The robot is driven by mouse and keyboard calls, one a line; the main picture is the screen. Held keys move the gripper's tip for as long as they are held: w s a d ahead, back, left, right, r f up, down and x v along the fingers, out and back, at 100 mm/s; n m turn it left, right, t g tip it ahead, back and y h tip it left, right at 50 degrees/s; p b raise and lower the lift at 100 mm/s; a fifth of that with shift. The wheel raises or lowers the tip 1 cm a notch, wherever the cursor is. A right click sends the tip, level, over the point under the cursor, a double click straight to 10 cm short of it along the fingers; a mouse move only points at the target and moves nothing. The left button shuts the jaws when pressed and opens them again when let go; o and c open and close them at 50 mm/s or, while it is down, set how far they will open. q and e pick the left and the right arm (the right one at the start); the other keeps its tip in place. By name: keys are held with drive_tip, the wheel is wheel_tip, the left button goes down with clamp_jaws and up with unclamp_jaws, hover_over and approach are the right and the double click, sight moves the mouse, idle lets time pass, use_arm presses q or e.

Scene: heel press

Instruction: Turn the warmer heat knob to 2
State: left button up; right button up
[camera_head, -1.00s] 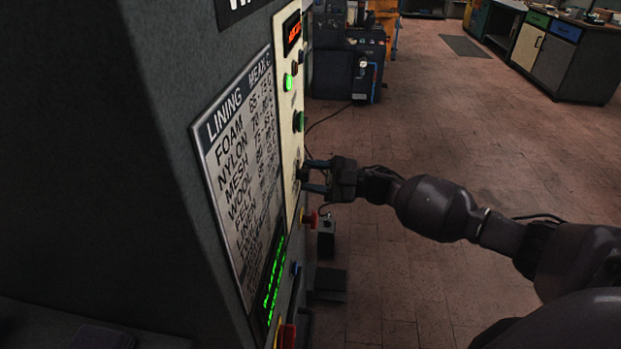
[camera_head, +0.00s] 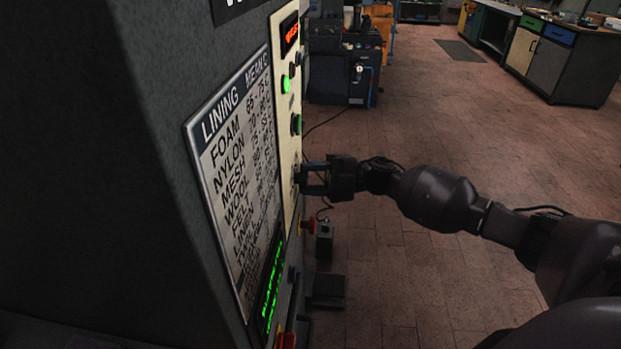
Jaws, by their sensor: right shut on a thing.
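The warmer is the tall dark cabinet at the left. Its cream control panel (camera_head: 288,157) faces right and is seen at a steep angle. My right gripper (camera_head: 303,178) is at the panel's edge, below the green buttons. It is shut on a dark knob, which its fingers mostly hide. The knob's pointer and scale marks cannot be read from here. My left gripper is out of view.
A red display (camera_head: 291,33), a lit green button (camera_head: 285,84) and a second green control (camera_head: 296,124) sit above the gripper. A lining chart (camera_head: 240,170) is left of the panel. Open floor (camera_head: 400,140) lies right.

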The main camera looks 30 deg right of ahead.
drive_tip(key=o, duration=0.9)
drive_tip(key=shift+d, duration=0.1)
drive_tip(key=shift+b+v, duration=0.4)
drive_tip(key=shift+v, duration=4.95)
